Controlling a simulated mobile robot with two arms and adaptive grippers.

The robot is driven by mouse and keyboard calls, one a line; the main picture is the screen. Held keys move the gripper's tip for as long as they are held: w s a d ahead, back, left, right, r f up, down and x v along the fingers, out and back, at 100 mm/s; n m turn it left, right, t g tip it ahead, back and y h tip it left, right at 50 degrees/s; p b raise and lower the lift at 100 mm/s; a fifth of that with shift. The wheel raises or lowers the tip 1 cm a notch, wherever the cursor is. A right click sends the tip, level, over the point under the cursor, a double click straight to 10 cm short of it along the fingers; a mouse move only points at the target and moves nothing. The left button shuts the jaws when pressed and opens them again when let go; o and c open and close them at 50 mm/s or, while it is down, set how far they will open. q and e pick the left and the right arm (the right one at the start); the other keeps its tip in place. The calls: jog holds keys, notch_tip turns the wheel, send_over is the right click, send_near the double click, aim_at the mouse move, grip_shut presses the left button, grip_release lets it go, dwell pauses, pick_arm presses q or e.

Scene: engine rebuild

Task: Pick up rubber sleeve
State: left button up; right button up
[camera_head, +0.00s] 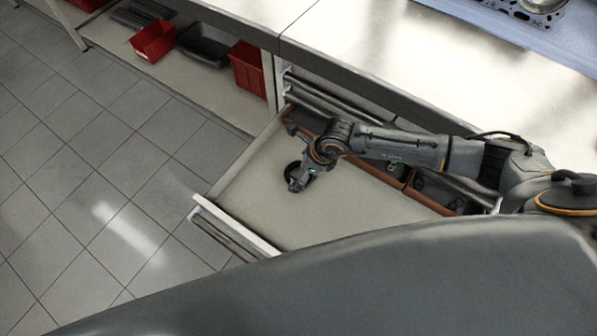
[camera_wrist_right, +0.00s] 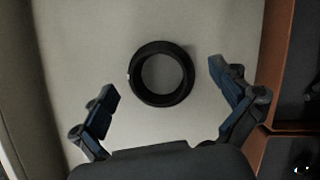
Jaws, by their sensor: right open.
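The rubber sleeve (camera_wrist_right: 179,99) is a black ring lying on the pale floor of an open drawer (camera_head: 270,215). In the head view the sleeve (camera_head: 291,168) shows only in part, beside my right gripper (camera_head: 295,184), which hides some of it. In the right wrist view my right gripper (camera_wrist_right: 162,92) is open, its two blue-padded fingers apart on the left and right of the sleeve. Both fingers look clear of the sleeve; the height above it is hard to tell. My left gripper is not in view.
Brown-orange bins (camera_head: 428,203) with dark contents stand at the drawer's back. The workbench top (camera_head: 380,50) is above, with an engine part (camera_head: 535,12) at its far end. Red bins (camera_head: 248,69) sit on a low shelf. The drawer's front left area is bare.

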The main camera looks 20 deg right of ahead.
jog(key=c, duration=1.3)
jog(key=shift+o, duration=0.2)
